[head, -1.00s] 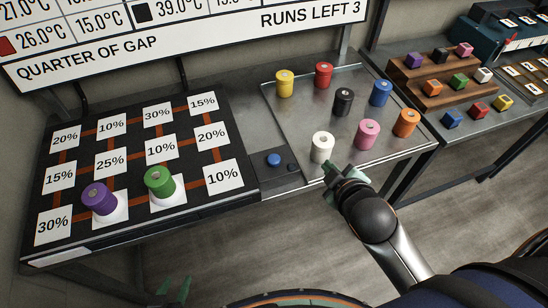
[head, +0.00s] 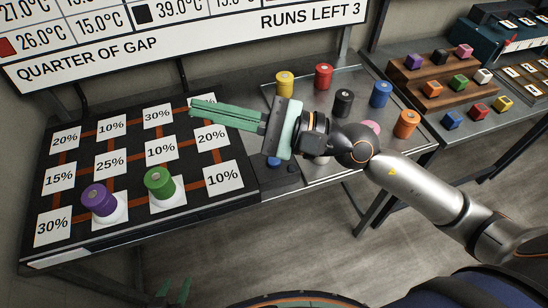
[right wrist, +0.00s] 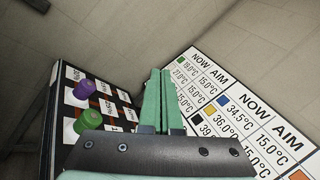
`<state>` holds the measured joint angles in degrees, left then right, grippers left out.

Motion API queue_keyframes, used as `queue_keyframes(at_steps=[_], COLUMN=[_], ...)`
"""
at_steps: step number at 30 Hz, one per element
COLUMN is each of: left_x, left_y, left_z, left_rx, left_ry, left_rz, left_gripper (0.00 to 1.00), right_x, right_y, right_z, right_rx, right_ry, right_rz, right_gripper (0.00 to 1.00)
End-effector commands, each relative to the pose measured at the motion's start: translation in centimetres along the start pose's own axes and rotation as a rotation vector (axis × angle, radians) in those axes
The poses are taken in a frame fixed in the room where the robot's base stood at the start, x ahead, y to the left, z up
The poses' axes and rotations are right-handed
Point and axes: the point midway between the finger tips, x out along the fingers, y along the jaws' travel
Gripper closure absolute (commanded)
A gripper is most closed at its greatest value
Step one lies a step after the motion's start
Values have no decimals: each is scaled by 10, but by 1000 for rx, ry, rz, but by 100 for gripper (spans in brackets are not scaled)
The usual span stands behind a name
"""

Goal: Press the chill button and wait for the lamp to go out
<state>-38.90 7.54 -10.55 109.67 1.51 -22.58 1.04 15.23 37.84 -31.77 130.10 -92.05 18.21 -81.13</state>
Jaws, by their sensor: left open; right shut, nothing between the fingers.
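The blue button (head: 272,162) sits on a dark panel (head: 268,182) between the black percentage board and the metal tray. It is partly hidden under my right gripper. A smaller dark round piece (head: 293,168) is beside it; I cannot tell whether this is the lamp or whether it is lit. My right gripper (head: 195,108) is shut and empty, its green fingers pointing left above the board's upper right cells. In the right wrist view its fingertips (right wrist: 160,73) are together, with nothing between them. My left gripper (head: 174,290) is open, low at the bottom edge, away from the button.
The black board (head: 130,138) carries a purple cylinder (head: 98,199) and a green cylinder (head: 159,183). The metal tray (head: 350,72) holds several coloured cylinders, some behind my right arm. A reading board (head: 190,40) stands behind. Blocks sit on wooden steps (head: 430,90) at right.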

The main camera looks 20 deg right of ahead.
Motion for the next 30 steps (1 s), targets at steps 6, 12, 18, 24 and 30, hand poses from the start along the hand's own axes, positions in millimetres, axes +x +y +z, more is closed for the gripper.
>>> queue_keyframes(at_steps=[6, 12, 18, 24, 30], left_x=[0, 0, 0, 0, 0], left_y=[0, 0, 0, 0, 0], left_z=[0, 0, 0, 0, 0], left_rx=[0, 0, 0, 0, 0], left_ry=[0, 0, 0, 0, 0], left_rz=[0, 0, 0, 0, 0], left_gripper=[50, 50, 50, 50, 50], right_x=[-20, -67, -99, -107, -107], right_y=[37, 23, 2, -3, -3], right_z=[-69, -136, -165, -172, -171], right_rx=[-664, -1103, -1286, -1323, -1321], right_ry=[211, 402, 509, 534, 533], right_rz=[433, 787, 977, 1023, 1021], right_gripper=[100, 100, 100, 100, 100])
